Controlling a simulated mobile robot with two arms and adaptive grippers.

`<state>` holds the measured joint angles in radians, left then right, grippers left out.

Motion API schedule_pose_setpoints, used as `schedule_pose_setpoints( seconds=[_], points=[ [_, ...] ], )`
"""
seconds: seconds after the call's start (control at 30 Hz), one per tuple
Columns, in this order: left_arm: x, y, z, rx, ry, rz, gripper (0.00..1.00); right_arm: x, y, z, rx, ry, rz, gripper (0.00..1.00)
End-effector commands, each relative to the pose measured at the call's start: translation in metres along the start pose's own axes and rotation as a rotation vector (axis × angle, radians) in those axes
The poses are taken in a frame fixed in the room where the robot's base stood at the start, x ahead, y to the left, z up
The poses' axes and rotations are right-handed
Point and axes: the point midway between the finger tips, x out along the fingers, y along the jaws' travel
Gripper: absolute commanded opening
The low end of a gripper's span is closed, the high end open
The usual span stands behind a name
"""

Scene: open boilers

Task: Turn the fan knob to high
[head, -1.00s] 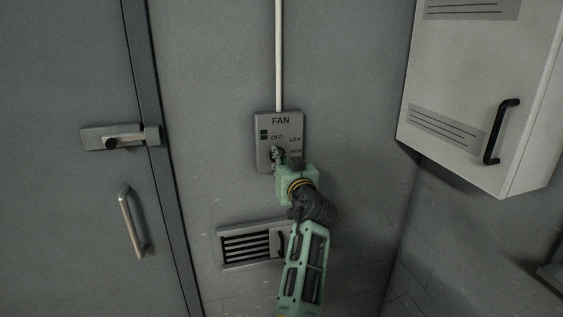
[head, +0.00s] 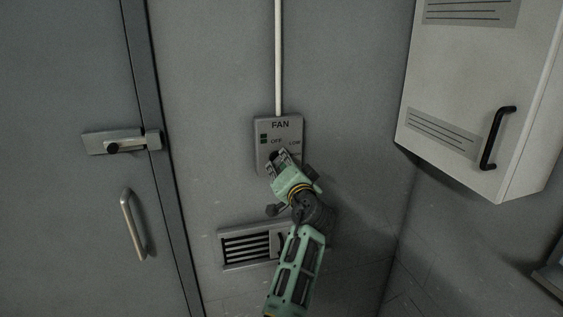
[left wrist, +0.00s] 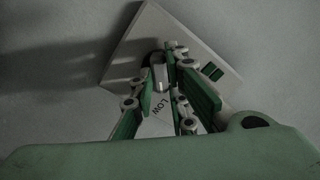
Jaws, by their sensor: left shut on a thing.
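The grey fan panel (head: 291,126) is on the wall, marked FAN, with OFF and LOW readable and the lower label mostly covered by my gripper. My left gripper (head: 277,160) reaches up to its lower half and is shut on the fan knob, which it largely hides in the head view. In the left wrist view the fan knob (left wrist: 158,72) shows as a pale grip with a dark rim between the fingers of my left gripper (left wrist: 160,75). The LOW label appears tilted below it. I cannot read the knob's exact setting. My right gripper is not in view.
A louvred vent (head: 245,248) is below the panel, behind my arm. A grey door with a latch (head: 122,142) and a handle (head: 133,224) is at left. A pale wall cabinet (head: 460,110) with a black handle juts out at right. A white conduit (head: 279,60) runs above the panel.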

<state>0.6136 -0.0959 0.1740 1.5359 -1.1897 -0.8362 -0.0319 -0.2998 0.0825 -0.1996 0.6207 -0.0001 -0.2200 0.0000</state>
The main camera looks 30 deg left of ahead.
Motion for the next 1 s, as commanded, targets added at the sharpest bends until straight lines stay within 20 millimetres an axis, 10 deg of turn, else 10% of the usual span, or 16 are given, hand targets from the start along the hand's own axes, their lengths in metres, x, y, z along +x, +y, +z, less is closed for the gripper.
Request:
schedule_pose_setpoints(
  seconds=[1.0],
  points=[
    [0.000,0.000,-0.001,0.740,0.000,0.000,0.00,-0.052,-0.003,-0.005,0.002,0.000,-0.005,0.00]
  ],
)
